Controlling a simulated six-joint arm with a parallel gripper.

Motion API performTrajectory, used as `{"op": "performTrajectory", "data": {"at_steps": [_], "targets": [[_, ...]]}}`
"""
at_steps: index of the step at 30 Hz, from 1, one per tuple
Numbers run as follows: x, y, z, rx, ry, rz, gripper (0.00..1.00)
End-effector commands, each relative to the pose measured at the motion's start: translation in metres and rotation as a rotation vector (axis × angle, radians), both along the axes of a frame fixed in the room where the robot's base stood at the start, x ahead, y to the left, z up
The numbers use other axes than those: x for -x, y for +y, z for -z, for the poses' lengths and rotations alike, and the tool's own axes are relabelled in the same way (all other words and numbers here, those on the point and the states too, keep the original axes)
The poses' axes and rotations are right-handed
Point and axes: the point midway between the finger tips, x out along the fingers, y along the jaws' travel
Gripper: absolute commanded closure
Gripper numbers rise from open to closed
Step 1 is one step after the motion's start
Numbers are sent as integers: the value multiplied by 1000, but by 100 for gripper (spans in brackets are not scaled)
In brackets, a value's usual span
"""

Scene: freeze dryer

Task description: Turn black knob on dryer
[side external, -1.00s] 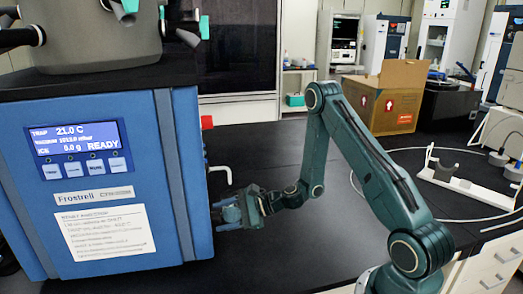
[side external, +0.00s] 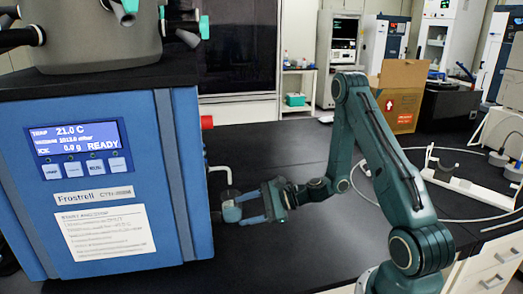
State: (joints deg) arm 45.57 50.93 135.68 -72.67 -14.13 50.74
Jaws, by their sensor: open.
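The blue dryer (side external: 112,190) stands at the left, with a lit display (side external: 75,137) reading READY. A small dark part (side external: 216,217) shows at its lower right side; I cannot tell whether it is the black knob. My gripper (side external: 244,208) is open, low over the black bench to the right of that side, with its fingers pointing left toward the dryer. I cannot tell whether the fingers touch the cup.
A red part (side external: 207,122) sticks out of the dryer's right side. A grey chamber (side external: 95,35) with black and teal valves stands on top. A cardboard box (side external: 401,95) and a white stand (side external: 466,183) are at the right. The bench (side external: 270,150) behind my gripper is clear.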

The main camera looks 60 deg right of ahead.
Motion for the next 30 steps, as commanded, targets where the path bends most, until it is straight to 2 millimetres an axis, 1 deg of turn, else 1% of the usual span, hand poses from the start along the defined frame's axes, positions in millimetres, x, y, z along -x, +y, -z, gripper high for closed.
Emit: {"op": "performTrajectory", "data": {"at_steps": [3, 9, 15, 21, 30], "targets": [[13, -8, -5, -1, -1, 3, 48], [32, -21, -13, -1, -1, 3, 48], [47, -29, -19, 0, -1, 2, 48], [55, -33, -21, 1, -1, 0, 48], [56, -34, -22, 0, -1, -1, 48]]}}
